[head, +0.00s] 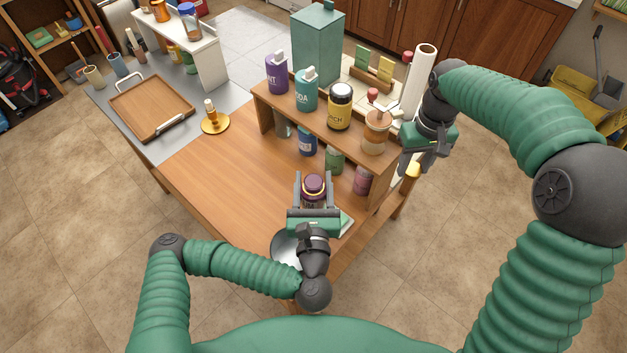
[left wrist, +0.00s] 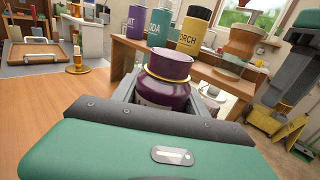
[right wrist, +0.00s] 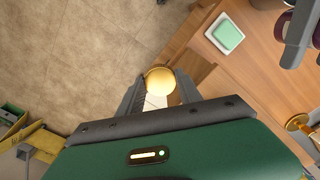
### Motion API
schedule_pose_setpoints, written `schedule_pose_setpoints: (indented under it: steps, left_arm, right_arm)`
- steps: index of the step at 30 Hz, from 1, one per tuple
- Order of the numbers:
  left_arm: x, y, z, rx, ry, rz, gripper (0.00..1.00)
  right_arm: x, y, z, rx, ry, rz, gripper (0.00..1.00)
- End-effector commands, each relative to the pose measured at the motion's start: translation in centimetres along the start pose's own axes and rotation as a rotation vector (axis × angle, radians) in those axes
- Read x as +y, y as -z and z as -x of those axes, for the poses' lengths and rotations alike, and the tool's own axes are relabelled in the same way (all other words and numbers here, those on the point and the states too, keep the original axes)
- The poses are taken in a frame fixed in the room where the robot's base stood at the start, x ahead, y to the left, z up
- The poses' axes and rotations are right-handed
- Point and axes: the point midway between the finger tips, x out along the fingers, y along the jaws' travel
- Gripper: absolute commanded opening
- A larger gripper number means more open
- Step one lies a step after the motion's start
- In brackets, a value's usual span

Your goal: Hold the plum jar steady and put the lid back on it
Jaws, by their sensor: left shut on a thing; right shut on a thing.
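The plum jar (head: 313,188) stands upright near the table's front corner, purple with a gold ring around its neck. It also shows in the left wrist view (left wrist: 168,68). My left gripper (head: 313,178) is shut around its body, one finger on each side. My right gripper (head: 414,166) is off the table's right side, beyond the shelf end. It is shut on a round gold lid (right wrist: 160,80), whose edge also shows below the fingers in the head view (head: 413,171). The lid is well apart from the jar. The jar's mouth is not clearly seen.
A wooden shelf (head: 270,118) with several canisters stands behind the jar, between it and my right gripper. A green sponge (right wrist: 227,35) on a pale dish and a grey bowl (head: 284,246) lie by the front edge. The table's left middle is clear around a gold candlestick (head: 214,122).

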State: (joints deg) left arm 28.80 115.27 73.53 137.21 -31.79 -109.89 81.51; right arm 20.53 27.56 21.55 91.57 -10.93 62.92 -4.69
Motion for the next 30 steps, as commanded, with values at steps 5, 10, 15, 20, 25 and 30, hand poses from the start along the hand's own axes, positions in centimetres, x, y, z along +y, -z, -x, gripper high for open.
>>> schedule_pose_setpoints:
  steps: [5,10,15,20,25,30]
  left_arm:
    - [0.0,0.0,0.0,-0.001,0.0,0.0,0.0]
    - [0.0,0.0,0.0,-0.001,0.0,0.0,0.0]
    - [0.0,0.0,0.0,-0.001,0.0,0.0,0.0]
    - [0.0,0.0,0.0,-0.001,0.0,0.0,0.0]
    - [0.0,0.0,0.0,-0.001,0.0,0.0,0.0]
    - [0.0,0.0,0.0,0.0,0.0,0.0,0.0]
  right_arm:
    - [0.4,1.2,2.5,0.001,0.001,0.024,0.05]
    - [-2.6,1.4,3.6,0.0,0.0,0.061,0.05]
    - [-6.7,1.4,5.3,0.002,0.0,0.113,0.05]
    - [-11.8,0.7,7.5,0.001,0.001,0.184,0.05]
    - [-18.1,-0.5,9.5,0.001,0.001,0.3,0.05]
    - [-22.4,-2.0,11.0,-0.001,0.001,0.387,0.05]
